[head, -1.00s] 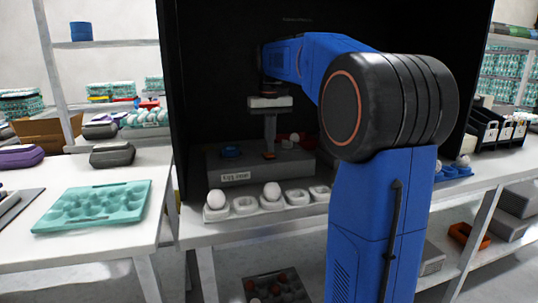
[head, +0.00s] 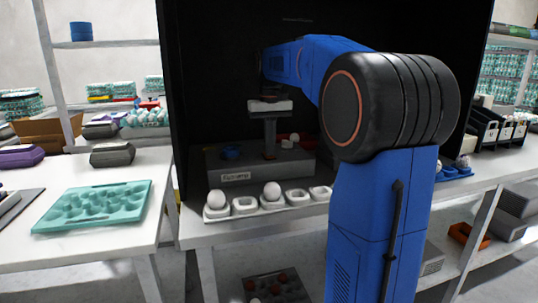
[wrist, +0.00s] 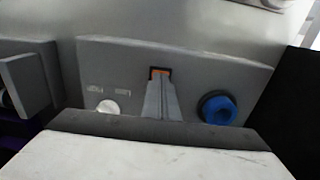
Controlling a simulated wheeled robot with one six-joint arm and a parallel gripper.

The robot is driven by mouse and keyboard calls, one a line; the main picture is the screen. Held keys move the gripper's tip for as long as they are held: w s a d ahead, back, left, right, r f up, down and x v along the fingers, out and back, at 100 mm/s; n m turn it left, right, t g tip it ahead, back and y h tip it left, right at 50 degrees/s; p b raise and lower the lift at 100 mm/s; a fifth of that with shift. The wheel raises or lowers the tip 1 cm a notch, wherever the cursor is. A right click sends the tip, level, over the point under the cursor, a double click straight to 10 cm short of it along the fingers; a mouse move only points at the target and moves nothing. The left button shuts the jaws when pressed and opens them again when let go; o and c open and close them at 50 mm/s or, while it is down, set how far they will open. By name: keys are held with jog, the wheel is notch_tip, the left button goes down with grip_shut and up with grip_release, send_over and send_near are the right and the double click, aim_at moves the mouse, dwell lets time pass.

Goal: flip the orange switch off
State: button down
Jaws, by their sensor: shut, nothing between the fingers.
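The orange switch (wrist: 160,73) sits in a dark slot on a grey panel (wrist: 110,62) in the wrist view. My gripper (wrist: 160,80) is shut and empty, with its fingertips right at the switch and covering its lower part. I cannot tell if they touch it, nor which way the switch is tipped. In the head view, my gripper (head: 270,154) points down onto the top of a grey box (head: 290,168) inside a black-walled booth. The switch is not clearly visible there.
A blue knob (wrist: 217,109) and a pale round button (wrist: 107,106) flank my fingers. White egg cups (head: 245,206), some with white eggs, stand before the box. A teal egg tray (head: 92,206) lies on the left table. Black booth walls (head: 178,110) enclose the sides.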

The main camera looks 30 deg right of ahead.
notch_tip(320, 180, up, 7)
dwell(1.1)
dwell(0.5)
